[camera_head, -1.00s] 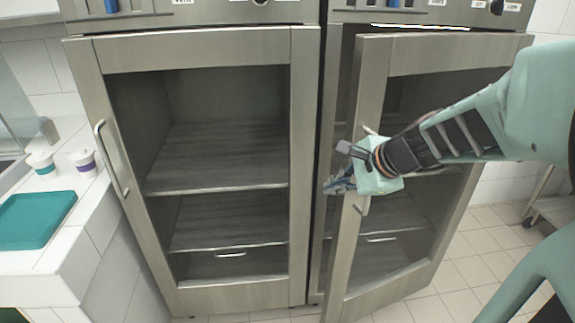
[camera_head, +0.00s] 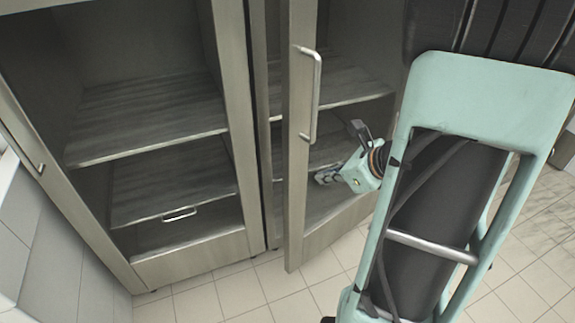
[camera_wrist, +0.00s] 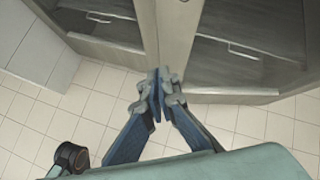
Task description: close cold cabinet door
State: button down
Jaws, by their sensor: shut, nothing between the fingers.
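The right cabinet's door (camera_head: 297,150) stands ajar, its free edge swung out at the left of the door. Its vertical bar handle (camera_head: 312,95) is on the front of that edge. My gripper (camera_head: 324,177) is below and right of the handle, in front of the door's glass panel. Its fingers are together and empty. In the wrist view my gripper (camera_wrist: 157,86) points at the lower part of the cabinet front (camera_wrist: 180,45). I cannot tell whether the fingertips touch the door.
My arm fills the right of the head view. Tiled floor (camera_head: 225,295) is clear in front.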

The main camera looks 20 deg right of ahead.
notch_tip(320, 180, down, 3)
jog(key=s+d+m, duration=0.2)
jog(key=m, duration=0.1)
jog(key=b, duration=0.5)
send_near(297, 182)
jog(key=shift+t, duration=0.4)
jog(key=x, duration=0.3)
jog(key=s+f+x, duration=0.1)
jog(key=x, duration=0.1)
jog(key=shift+w+f, duration=0.1)
jog(key=shift+w, duration=0.15)
jog(key=shift+w+a, duration=0.15)
jog(key=shift+w, duration=0.25)
